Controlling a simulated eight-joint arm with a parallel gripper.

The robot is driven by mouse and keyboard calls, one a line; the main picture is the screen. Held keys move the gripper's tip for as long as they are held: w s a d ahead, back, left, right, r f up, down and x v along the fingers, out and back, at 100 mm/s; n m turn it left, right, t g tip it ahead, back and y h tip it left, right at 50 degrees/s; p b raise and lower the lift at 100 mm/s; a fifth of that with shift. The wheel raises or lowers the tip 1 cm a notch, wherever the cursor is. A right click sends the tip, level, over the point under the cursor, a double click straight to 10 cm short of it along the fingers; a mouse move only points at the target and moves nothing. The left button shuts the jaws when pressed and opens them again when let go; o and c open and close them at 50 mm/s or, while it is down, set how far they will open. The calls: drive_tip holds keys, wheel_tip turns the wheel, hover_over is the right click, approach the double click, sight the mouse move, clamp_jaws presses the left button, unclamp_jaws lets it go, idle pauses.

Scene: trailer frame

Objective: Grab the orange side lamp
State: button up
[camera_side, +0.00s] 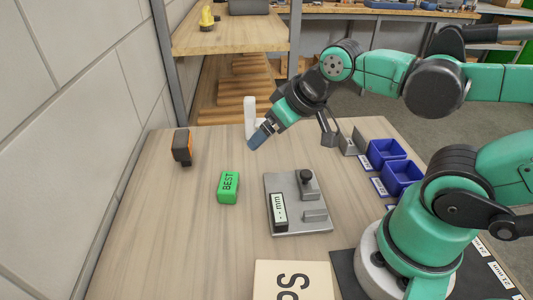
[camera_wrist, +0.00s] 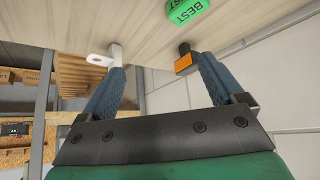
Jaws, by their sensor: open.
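The orange side lamp (camera_side: 182,147), a small block with a black housing, stands on the wooden table at the left, near the wall. It also shows in the wrist view (camera_wrist: 184,63), orange face visible, beyond the tip of the right-hand finger. My gripper (camera_side: 258,136) has blue fingers and is above the table, to the right of the lamp and clearly apart from it. In the wrist view my gripper (camera_wrist: 160,66) is open, with nothing held between the fingers. In the side view one finger largely hides the other.
A white L-shaped piece (camera_side: 250,117) stands just behind my gripper. A green BEST block (camera_side: 228,187) and a grey measuring fixture (camera_side: 290,228) lie nearer the camera. Blue bins (camera_side: 400,177) stand at the right. The wall (camera_side: 75,110) borders the table's left side.

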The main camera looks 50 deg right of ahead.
drive_tip(key=w+m+h, duration=0.2)
drive_tip(key=w, duration=0.4)
drive_tip(key=m+t+h, duration=0.3)
drive_tip(key=m+h, duration=0.3)
drive_tip(key=h, duration=0.1)
approach(180, 137)
drive_tip(key=x, duration=0.4)
drive_tip(key=shift+d+f, duration=0.1)
drive_tip(key=shift+d, duration=0.2)
drive_tip(key=shift+x, duration=2.8)
drive_tip(key=shift+w+a+f, duration=0.1)
clamp_jaws()
